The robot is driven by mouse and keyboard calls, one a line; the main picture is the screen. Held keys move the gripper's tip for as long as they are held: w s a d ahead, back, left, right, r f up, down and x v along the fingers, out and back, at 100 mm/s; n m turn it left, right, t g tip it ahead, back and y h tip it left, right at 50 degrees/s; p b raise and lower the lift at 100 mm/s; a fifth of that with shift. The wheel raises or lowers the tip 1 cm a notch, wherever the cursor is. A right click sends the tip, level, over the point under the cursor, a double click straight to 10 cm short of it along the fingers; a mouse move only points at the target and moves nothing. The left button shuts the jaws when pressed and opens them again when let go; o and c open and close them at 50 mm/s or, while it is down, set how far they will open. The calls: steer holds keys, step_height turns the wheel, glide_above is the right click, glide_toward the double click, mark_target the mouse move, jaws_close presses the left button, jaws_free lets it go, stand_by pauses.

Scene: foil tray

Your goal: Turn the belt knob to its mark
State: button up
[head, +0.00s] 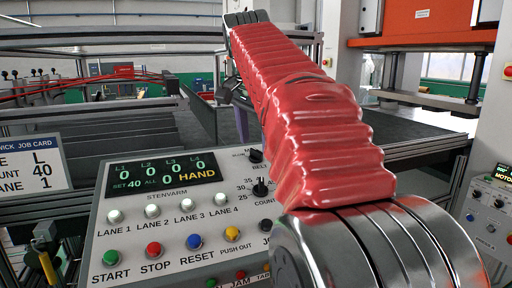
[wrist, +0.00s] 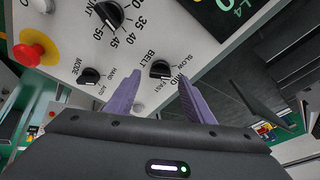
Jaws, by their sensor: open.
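The belt knob (wrist: 160,68) is a small black knob on the pale panel, with SLOW, MID and FAST printed around its right side in the wrist view. I cannot clearly tell which word its pointer faces. In the head view the belt knob (head: 256,156) shows small beside my red-sleeved arm. My gripper (wrist: 160,78) is open, with one purple finger on each side of the knob in the picture. Whether the fingers touch it or hover above is unclear.
The count knob (wrist: 110,14) and mode knob (wrist: 90,75) lie near the left finger. A red stop button (wrist: 30,55) stands up at far left. The panel display (head: 160,174) reads SET 40 and HAND. A job card (head: 32,166) at left reads L, 40, 1.

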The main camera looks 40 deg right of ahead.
mark_target(256, 153)
steer(key=shift+x, duration=1.35)
steer(key=c, duration=1)
steer(key=shift+c, duration=0.2)
steer(key=shift+n+t, duration=0.4)
steer(key=shift+n, duration=1.8)
steer(key=o, duration=1)
steer(key=shift+s, duration=0.1)
